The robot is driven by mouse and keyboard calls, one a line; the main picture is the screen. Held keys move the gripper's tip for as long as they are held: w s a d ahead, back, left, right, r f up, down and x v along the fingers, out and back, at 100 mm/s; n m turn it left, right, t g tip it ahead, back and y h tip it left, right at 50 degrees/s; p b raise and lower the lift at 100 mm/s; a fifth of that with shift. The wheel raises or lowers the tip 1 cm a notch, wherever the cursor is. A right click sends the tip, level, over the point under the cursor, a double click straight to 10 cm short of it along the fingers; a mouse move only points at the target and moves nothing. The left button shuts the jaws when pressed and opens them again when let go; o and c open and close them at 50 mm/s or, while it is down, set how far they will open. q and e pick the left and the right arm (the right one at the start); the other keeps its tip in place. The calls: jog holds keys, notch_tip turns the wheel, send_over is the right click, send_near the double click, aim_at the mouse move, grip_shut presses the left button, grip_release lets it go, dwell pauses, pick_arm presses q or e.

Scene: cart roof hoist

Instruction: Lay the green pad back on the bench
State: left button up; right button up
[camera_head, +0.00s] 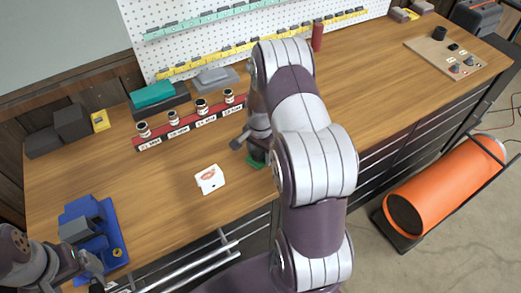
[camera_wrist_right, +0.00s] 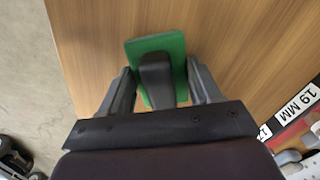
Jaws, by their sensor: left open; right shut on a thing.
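The green pad (camera_head: 256,159) is over the bench (camera_head: 175,211) near its front edge, partly hidden by my right arm in the head view. In the right wrist view, the flat green pad (camera_wrist_right: 173,43) has a dark grey block on it and lies between the fingers of my right gripper (camera_wrist_right: 160,88). My right gripper (camera_head: 249,146) is shut on the pad, with wood grain beneath. I cannot tell whether the pad touches the bench. My left gripper (camera_head: 93,272) is open and empty at the lower left, beside the blue vise.
The blue vise (camera_head: 92,230) stands at the bench's left front. A red rack (camera_head: 190,124) of labelled jars stands behind. A pegboard (camera_head: 220,36) rises at the back. An orange cylinder (camera_head: 450,183) is beyond the front edge.

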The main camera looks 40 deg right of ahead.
pick_arm(q)
jog(key=shift+w+f, duration=0.2)
pick_arm(e)
jog(key=shift+w+f, duration=0.2)
jog(key=o, duration=0.9)
pick_arm(q)
jog(key=shift+s, duration=0.15)
pick_arm(e)
jog(key=shift+o, duration=0.6)
jog(key=shift+s+r, duration=0.1)
jog(key=shift+s, duration=0.05)
